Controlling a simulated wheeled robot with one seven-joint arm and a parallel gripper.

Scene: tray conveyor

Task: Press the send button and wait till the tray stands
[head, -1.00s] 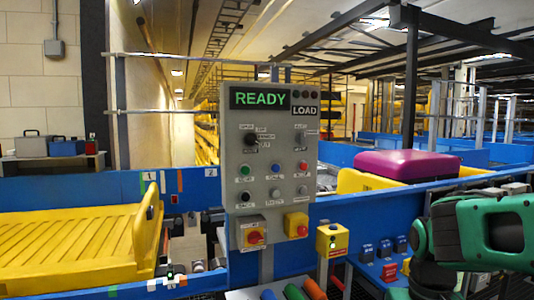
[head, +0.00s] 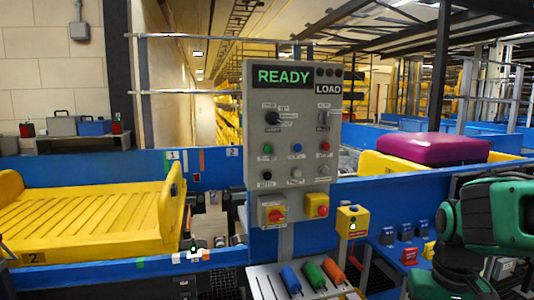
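A grey control panel (head: 293,145) stands upright on a post in the middle of the head view. Its display (head: 283,77) reads READY in green, with LOAD beside it. A row holds a green button (head: 268,149), a blue button (head: 298,148) and a red button (head: 325,147). Their labels are too small to read, so I cannot tell which one is send. A yellow slatted tray (head: 90,220) marked 2 is on the left. Another yellow tray (head: 383,165) on the right carries a purple suitcase (head: 432,149). My green arm shows at the right edge; my gripper is not in view.
Below the panel are a red-and-yellow rotary switch (head: 272,210), a red button on a yellow box (head: 317,205) and a yellow box (head: 353,221) on a post. A sloped rack (head: 300,285) holds coloured cylinders. Blue side walls (head: 110,172) edge the conveyor.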

